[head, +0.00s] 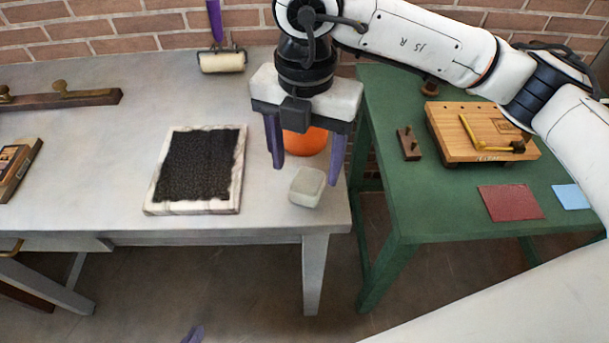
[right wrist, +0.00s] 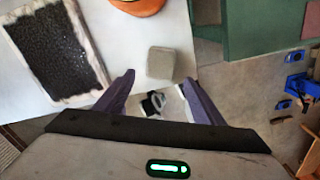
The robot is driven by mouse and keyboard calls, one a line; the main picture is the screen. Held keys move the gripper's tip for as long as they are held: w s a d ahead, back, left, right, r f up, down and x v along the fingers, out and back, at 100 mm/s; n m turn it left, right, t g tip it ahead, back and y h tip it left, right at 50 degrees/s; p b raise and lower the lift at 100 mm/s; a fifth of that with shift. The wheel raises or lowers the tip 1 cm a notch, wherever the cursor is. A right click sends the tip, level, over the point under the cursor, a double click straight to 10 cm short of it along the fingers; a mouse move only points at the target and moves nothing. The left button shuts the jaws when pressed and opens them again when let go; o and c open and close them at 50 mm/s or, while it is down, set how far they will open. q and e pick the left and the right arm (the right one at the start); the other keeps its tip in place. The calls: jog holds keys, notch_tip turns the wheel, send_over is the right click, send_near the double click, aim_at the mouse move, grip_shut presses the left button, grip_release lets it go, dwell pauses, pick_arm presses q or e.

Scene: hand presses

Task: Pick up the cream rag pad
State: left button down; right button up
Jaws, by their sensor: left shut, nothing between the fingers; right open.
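The cream rag pad (head: 306,188) is a small pale block near the front right corner of the grey table. In the right wrist view the pad (right wrist: 160,62) lies just beyond the fingertips, between their lines. My right gripper (head: 306,175) points down over this corner with its purple fingers apart, one on each side of the pad; nothing is between them. The right gripper's fingers also show in the right wrist view (right wrist: 157,80). Only the purple fingertips of my left gripper (head: 193,334) show, at the bottom edge of the head view, shut and well away from the pad.
An orange round object (head: 305,141) stands right behind the pad. A black inked slab with a pale border (head: 152,208) lies to its left, and a roller (head: 222,61) farther back. The green table (head: 400,215) with a wooden press board (head: 460,155) stands to the right across a gap.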

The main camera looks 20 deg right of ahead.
aim_at(306, 182)
jog(key=shift+s+f, duration=0.15)
jog(key=shift+f, duration=0.65)
jog(key=shift+w+d+f+p, duration=0.1)
jog(key=shift+w+f+p, duration=0.1)
jog(key=shift+f, duration=1.1)
jog(key=shift+w+d+f+p, duration=0.1)
jog(key=shift+w+f+p, duration=0.05)
jog(key=shift+f, duration=1.15)
jog(key=shift+a, duration=0.1)
jog(key=c, duration=1.2)
notch_tip(306, 182, up, 10)
jog(key=shift+r, duration=0.1)
jog(key=o, duration=0.4)
jog(key=shift+c, duration=1.1)
